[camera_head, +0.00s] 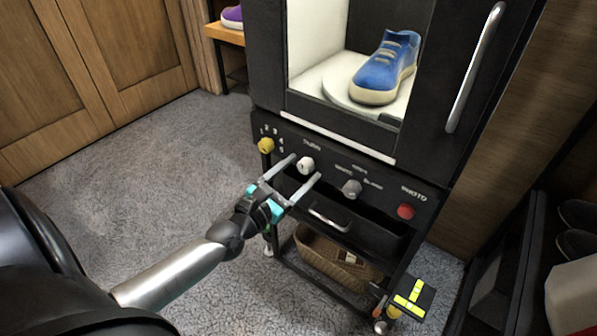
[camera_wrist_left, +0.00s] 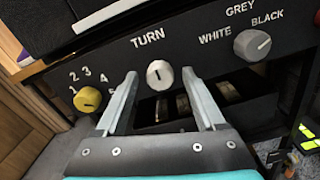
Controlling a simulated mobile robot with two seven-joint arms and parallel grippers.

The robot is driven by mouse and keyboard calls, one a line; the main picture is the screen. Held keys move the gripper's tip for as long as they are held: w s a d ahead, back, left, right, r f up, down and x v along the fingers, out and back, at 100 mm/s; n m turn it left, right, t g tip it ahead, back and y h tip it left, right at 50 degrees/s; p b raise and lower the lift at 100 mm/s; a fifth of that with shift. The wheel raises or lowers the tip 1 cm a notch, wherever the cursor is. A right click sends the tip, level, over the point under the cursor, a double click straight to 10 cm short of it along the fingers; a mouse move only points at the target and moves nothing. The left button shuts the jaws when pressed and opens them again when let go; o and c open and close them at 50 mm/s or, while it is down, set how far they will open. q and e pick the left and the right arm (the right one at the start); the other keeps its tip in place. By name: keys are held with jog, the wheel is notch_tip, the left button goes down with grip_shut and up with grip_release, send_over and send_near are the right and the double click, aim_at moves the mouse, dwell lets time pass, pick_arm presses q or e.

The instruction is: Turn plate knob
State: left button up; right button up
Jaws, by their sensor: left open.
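The white plate knob (camera_head: 306,164) is on the black front panel under the "TURN" label; in the left wrist view the knob (camera_wrist_left: 159,75) has a short dark mark pointing upright. My left gripper (camera_head: 304,169) is open, with its two fingers pointing at the panel. In the left wrist view the fingertips (camera_wrist_left: 160,73) stand either side of the knob, with a gap at each side. A blue sneaker (camera_head: 386,70) sits on the round white plate (camera_head: 352,97) inside the lit booth. My right gripper is not in view.
A yellow knob (camera_head: 266,145) with numbers is to the left; a grey knob (camera_head: 352,188) and a red button (camera_head: 406,211) are to the right. A drawer handle (camera_head: 329,221) and a wicker basket (camera_head: 335,262) are below. Grey carpet is clear at left.

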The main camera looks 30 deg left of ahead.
pick_arm(q)
grip_shut()
dwell(0.5)
